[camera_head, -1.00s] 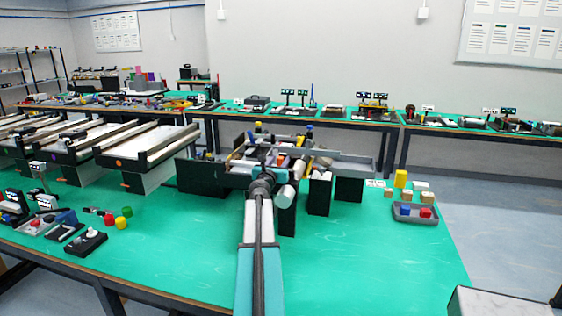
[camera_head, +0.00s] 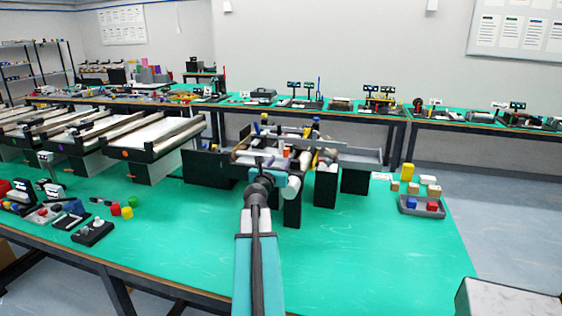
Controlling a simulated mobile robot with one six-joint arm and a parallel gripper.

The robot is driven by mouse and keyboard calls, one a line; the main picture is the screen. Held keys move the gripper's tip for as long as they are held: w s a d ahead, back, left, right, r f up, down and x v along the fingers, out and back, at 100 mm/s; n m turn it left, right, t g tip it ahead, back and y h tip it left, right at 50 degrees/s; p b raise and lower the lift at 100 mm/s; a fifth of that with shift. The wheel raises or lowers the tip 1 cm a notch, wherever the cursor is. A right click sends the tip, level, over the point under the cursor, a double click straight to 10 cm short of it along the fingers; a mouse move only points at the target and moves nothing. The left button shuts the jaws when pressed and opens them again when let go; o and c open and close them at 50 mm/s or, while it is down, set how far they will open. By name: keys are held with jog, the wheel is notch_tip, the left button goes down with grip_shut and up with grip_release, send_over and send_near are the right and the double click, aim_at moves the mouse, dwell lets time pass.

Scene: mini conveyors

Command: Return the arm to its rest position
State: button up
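My arm (camera_head: 257,245) reaches from the bottom middle of the head view out over the green table (camera_head: 350,265). Its dark wrist joints (camera_head: 259,187) and a pale cylindrical link (camera_head: 291,187) are in front of a small conveyor station. My gripper is at the far end among the clutter of that station; its fingers cannot be made out, so I cannot tell whether it is open or shut or holds anything.
Grey and dark conveyor parts (camera_head: 358,157) stand around the arm's end. Larger belt conveyors (camera_head: 155,135) are at left. A grey tray (camera_head: 408,211) with blue and red blocks is at right, with small boxes behind. The front of the table is clear.

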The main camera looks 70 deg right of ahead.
jog(key=shift+a, duration=0.4)
jog(key=shift+s, duration=0.1)
